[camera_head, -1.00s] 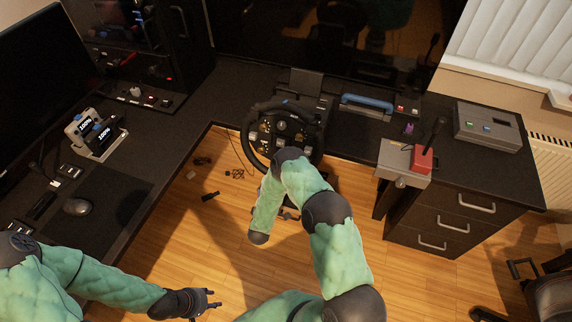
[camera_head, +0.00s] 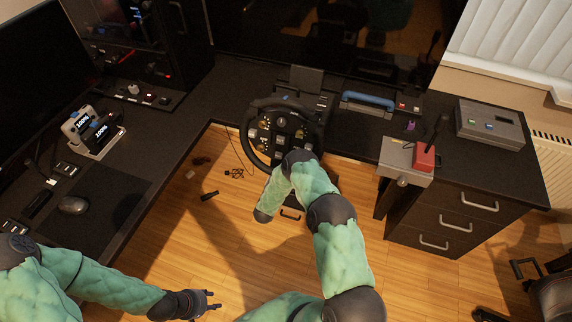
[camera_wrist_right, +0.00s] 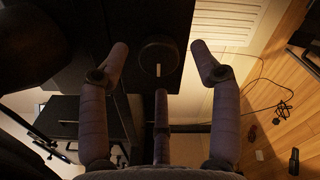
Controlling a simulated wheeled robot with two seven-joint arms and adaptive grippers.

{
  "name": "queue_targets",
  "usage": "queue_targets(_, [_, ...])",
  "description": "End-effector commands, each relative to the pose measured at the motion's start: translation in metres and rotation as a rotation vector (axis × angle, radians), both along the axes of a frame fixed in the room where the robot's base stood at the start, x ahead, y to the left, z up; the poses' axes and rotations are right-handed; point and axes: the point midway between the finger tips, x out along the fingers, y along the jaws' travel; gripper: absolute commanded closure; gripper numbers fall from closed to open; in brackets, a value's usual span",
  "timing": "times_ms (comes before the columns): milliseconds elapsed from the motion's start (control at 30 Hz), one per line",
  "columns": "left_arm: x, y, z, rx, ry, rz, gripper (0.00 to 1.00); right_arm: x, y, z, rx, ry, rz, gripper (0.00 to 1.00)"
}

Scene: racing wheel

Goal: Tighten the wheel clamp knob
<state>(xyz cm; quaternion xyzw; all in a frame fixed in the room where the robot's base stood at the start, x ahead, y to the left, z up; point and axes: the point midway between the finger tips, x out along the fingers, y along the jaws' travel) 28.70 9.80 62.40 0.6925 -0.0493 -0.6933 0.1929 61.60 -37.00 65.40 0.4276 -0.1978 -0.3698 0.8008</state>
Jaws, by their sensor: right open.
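The black racing wheel (camera_head: 283,135) is mounted at the desk's front edge. In the right wrist view, a dark round knob (camera_wrist_right: 159,54) with a short pale mark faces the camera under the desk. My right gripper (camera_wrist_right: 160,62) is open, with one finger on each side of the knob and a third below it. I cannot tell whether any finger touches the knob. My left gripper (camera_head: 212,300) is open and empty, low over the floor, far from the wheel.
The black desk (camera_head: 170,140) wraps around the left and back. A grey shifter box with a red part (camera_head: 424,157) stands right of the wheel, above a drawer cabinet (camera_head: 445,222).

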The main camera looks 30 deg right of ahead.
Motion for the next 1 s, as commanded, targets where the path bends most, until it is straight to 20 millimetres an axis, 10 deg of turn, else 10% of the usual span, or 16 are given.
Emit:
queue_targets(533, [0.0, 0.0, -0.006, 0.0, 0.0, 0.0, 0.6, 0.013, -0.015, 0.0, 0.001, 0.001, 0.002, 0.36])
queue_targets(733, [0.0, 0.0, -0.006, 0.0, 0.0, 0.0, 0.6, 0.013, -0.015, 0.0, 0.001, 0.001, 0.002, 0.92])
queue_targets(1000, [0.0, 0.0, -0.006, 0.0, 0.0, 0.0, 0.6, 0.013, -0.015, -0.001, 0.009, -0.008, 0.003, 0.92])
